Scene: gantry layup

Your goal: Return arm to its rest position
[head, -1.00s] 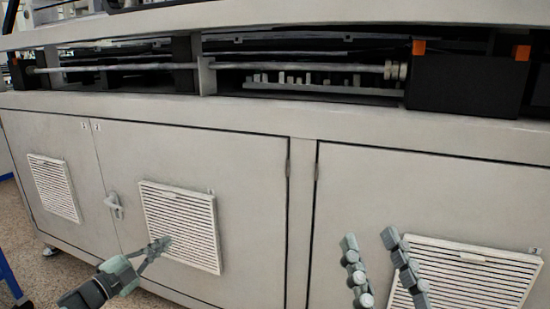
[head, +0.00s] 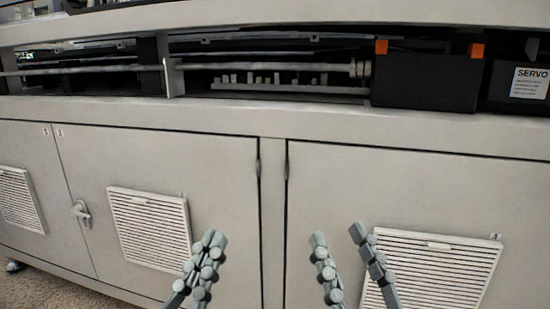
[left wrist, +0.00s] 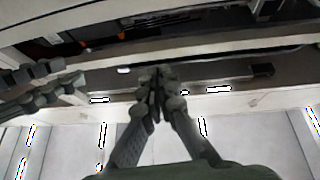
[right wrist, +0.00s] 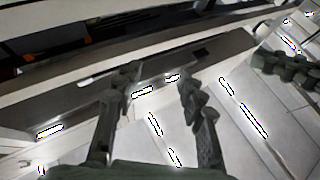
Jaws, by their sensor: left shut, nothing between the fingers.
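My left gripper (head: 207,262) shows at the bottom of the head view, pointing up, its grey segmented fingers together with nothing held. In the left wrist view its fingers (left wrist: 158,84) meet at the tips. My right gripper (head: 345,250) stands to its right in the head view, fingers apart and empty. The right wrist view also shows a clear gap between these fingers (right wrist: 156,88). Both grippers appear in front of the cabinet doors, apart from each other. No contact with the cabinet can be seen.
A pale gantry cabinet (head: 225,165) fills the head view. It has louvred vents (head: 150,228), a door latch (head: 80,212) and a long ledge (head: 250,118). Above the ledge are a rod (head: 270,67) and dark boxes (head: 425,80), one with a SERVO label (head: 530,82).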

